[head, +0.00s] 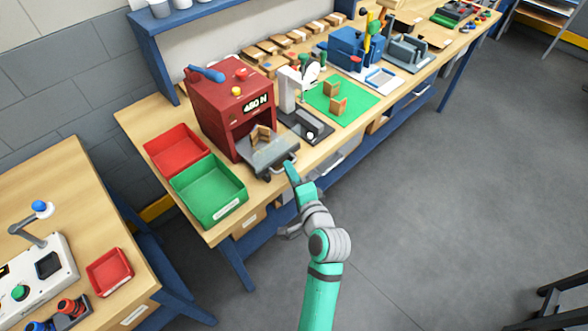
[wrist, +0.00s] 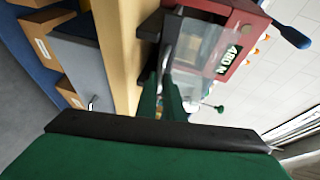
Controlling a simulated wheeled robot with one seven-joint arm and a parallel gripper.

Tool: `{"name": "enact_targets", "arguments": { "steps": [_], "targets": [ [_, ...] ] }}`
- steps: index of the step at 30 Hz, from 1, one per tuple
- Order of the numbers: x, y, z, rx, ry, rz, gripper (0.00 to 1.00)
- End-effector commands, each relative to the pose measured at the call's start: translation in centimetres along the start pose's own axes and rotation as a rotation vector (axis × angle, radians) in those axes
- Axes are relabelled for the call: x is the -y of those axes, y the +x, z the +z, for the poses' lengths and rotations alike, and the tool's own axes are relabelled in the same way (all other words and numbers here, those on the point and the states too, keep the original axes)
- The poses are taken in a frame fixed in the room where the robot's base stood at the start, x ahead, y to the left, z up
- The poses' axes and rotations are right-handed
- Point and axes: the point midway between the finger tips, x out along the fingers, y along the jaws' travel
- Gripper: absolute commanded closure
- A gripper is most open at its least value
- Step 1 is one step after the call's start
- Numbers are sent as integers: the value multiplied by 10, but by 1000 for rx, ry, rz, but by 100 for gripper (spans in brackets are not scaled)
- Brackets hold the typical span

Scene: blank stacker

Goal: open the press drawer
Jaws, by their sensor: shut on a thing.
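The red press (head: 218,108) stands on the workbench and bears a label. Its grey drawer (head: 270,154) sticks out of the front opening, with wooden pieces (head: 262,136) at its inner end. The drawer's bar handle (head: 279,171) is on its front. My gripper (head: 290,172) is at this handle and shut on it. In the wrist view the fingers (wrist: 163,88) meet the handle (wrist: 167,58) in front of the pale drawer. The fingers hide part of the handle.
A green bin (head: 209,192) and a red bin (head: 175,150) stand left of the press. A small white machine (head: 288,90) and a green mat (head: 340,104) lie to its right. The floor (head: 430,220) in front of the bench is clear.

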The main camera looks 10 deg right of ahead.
Motion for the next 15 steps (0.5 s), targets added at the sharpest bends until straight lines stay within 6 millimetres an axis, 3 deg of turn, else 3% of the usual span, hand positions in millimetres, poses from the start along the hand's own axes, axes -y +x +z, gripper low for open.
{"name": "enact_targets", "arguments": {
  "steps": [4, 5, 15],
  "targets": [
    [-1, 1, 6, 14, 2, 3, 100],
    [-1, 1, 6, 14, 2, 3, 85],
    [-1, -1, 2, 4, 2, 1, 85]
  ]
}}
